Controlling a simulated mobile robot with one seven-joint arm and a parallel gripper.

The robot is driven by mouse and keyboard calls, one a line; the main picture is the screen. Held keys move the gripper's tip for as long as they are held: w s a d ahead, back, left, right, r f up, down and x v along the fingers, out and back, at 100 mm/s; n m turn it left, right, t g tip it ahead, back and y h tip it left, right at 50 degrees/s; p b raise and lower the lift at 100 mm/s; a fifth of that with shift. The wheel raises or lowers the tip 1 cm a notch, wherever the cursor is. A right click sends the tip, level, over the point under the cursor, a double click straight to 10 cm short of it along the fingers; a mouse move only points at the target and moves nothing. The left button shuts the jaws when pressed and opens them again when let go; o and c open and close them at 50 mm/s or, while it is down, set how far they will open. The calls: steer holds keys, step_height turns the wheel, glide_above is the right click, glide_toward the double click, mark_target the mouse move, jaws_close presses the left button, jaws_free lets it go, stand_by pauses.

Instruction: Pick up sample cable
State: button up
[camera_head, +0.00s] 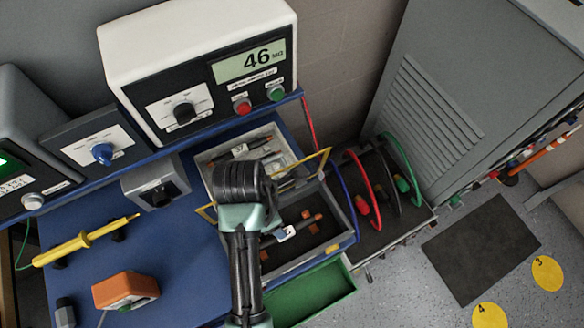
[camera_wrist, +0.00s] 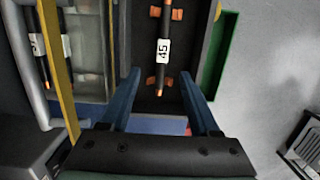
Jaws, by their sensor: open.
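A short black sample cable with orange ends and a white tag that seems to read 45 (camera_wrist: 163,50) lies in a dark tray, resting across orange supports. In the head view the tagged cable (camera_head: 305,223) lies in the front tray, partly hidden by my arm. My gripper (camera_wrist: 160,76) is open and empty, its two blue fingers to either side of the cable's near end in the wrist view. I cannot tell its height above the cable. Another tagged cable (camera_wrist: 42,55) lies in the lighter tray to the left.
A yellow handle (camera_wrist: 58,65) crosses the wrist view at left. A green drawer (camera_head: 315,295) stands out below the tray. A meter reading 46 (camera_head: 250,62) stands behind, coloured looped cables (camera_head: 365,190) to the right. A yellow probe (camera_head: 85,240) lies on the blue bench.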

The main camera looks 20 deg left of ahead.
steer(key=f, duration=0.5)
steer(key=shift+s+d+f, duration=0.2)
steer(key=shift+d+f, duration=0.05)
steer(key=shift+d, duration=0.05)
steer(key=shift+w+f, duration=0.2)
steer(key=shift+f, duration=0.1)
steer(key=shift+d+f+p, duration=0.15)
steer(key=shift+f+p, duration=0.2)
steer(key=shift+f, duration=0.05)
steer(key=shift+w+d+f+p, duration=0.1)
steer(key=shift+w+f, duration=0.05)
steer(key=shift+f, duration=0.55)
steer(key=shift+w+d+f+p, duration=0.1)
steer(key=shift+w+d+f, duration=0.1)
steer(key=shift+f, duration=0.5)
steer(key=shift+w+d+f+p, duration=0.1)
steer(key=shift+w+f, duration=0.05)
steer(key=shift+f, duration=0.55)
jaws_close()
